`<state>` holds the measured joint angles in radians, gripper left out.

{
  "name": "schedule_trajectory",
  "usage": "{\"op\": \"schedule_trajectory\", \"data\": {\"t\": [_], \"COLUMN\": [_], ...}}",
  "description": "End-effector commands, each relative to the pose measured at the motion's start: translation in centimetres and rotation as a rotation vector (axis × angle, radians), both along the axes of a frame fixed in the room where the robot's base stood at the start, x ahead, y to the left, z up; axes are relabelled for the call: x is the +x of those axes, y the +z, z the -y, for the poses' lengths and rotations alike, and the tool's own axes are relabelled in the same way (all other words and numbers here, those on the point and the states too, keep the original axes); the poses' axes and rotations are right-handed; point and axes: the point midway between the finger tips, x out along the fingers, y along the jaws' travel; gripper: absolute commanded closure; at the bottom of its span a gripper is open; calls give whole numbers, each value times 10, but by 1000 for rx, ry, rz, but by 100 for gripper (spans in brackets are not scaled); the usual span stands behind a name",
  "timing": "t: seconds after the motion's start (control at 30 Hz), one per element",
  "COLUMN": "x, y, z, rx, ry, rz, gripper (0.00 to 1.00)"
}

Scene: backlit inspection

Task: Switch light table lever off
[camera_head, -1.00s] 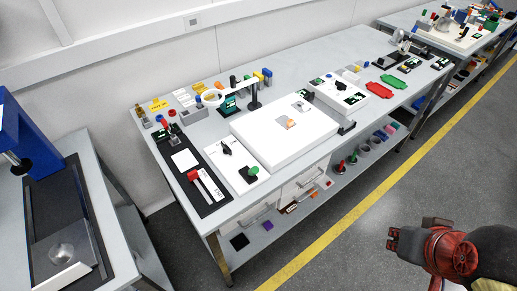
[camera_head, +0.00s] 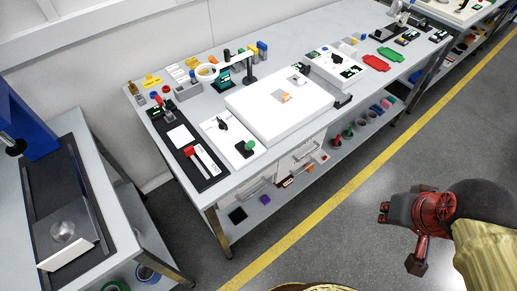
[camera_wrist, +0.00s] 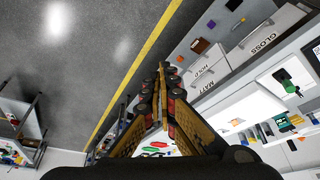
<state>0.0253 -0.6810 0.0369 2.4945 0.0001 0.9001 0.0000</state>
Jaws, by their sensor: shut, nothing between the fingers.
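The light table (camera_head: 268,123) is a bright white slab on the long grey bench. Left of it a white panel (camera_head: 217,140) carries a black lever-like part (camera_head: 222,124) and a green knob (camera_head: 246,148). Further left, a red-handled lever (camera_head: 190,152) sits on a black plate (camera_head: 208,183). I cannot tell which is the light table lever. My gripper (camera_head: 384,212) is out over the floor, well right of the bench and touching nothing. In the wrist view my gripper (camera_wrist: 164,70) has its fingers together and empty; the green knob (camera_wrist: 289,86) shows at right.
A ring magnifier (camera_head: 208,72) stands behind the light table. Red (camera_head: 376,63) and green (camera_head: 390,54) trays lie to its right. Drawers (camera_head: 302,154) and a shelf are under the bench. A second bench (camera_head: 95,150) is at left. Floor with a yellow line (camera_head: 300,231) is clear.

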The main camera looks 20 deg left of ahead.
Motion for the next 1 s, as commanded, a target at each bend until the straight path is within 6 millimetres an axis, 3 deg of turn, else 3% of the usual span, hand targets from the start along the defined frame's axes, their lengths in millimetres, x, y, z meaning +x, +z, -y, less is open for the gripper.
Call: {"op": "schedule_trajectory", "data": {"t": [0.13, 0.27, 0.53, 0.67, 0.8, 1.0], "x": [6, 9, 20, 36, 65, 119], "y": [-46, -85, -149, -167, -178, -171], "z": [-5, -27, -97, -132, -163, -189], "rx": [64, 195, 563, 758, 966, 1231], "ry": [-50, -134, -420, -587, -764, -944], "rz": [-169, -329, -664, -796, -899, -954], "gripper": [100, 100, 100, 100, 100, 100]}}
